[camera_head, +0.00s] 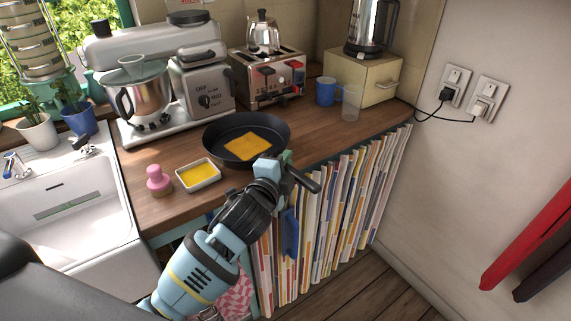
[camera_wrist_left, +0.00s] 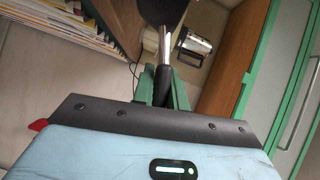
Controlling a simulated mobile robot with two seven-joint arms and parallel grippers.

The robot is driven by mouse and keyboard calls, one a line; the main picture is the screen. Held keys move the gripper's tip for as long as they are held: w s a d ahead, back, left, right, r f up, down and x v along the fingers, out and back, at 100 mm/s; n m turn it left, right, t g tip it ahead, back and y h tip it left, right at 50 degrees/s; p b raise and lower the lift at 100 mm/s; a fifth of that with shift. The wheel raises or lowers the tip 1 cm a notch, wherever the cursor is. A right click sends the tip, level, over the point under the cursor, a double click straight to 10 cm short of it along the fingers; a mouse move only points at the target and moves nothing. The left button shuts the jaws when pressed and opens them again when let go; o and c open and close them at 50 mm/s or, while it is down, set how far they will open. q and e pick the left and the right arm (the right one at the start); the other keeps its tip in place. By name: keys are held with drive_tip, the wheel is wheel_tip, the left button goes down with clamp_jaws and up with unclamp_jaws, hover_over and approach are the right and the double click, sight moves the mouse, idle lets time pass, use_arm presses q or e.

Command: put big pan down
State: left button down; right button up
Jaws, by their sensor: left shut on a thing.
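The big pan (camera_head: 215,134) is black and round, with a flat orange-yellow square (camera_head: 248,147) in it. It is level at the wooden counter, in front of the toaster; I cannot tell whether its base touches the wood. My left gripper (camera_head: 287,163) is shut on the pan's handle, at the counter's front edge. In the left wrist view the dark handle (camera_wrist_left: 165,85) passes between the green fingers, and part of the pan (camera_wrist_left: 162,10) shows at the top. My right gripper is not in view.
On the counter (camera_head: 160,222) stand a pink bottle (camera_head: 158,181), a white dish with yellow contents (camera_head: 198,175), a stand mixer (camera_head: 140,95), a toaster (camera_head: 268,78), a blue cup (camera_head: 325,91) and a clear glass (camera_head: 351,103). Some counter right of the pan is clear.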

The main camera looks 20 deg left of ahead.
use_arm(q)
drive_tip(key=shift+r, duration=0.25)
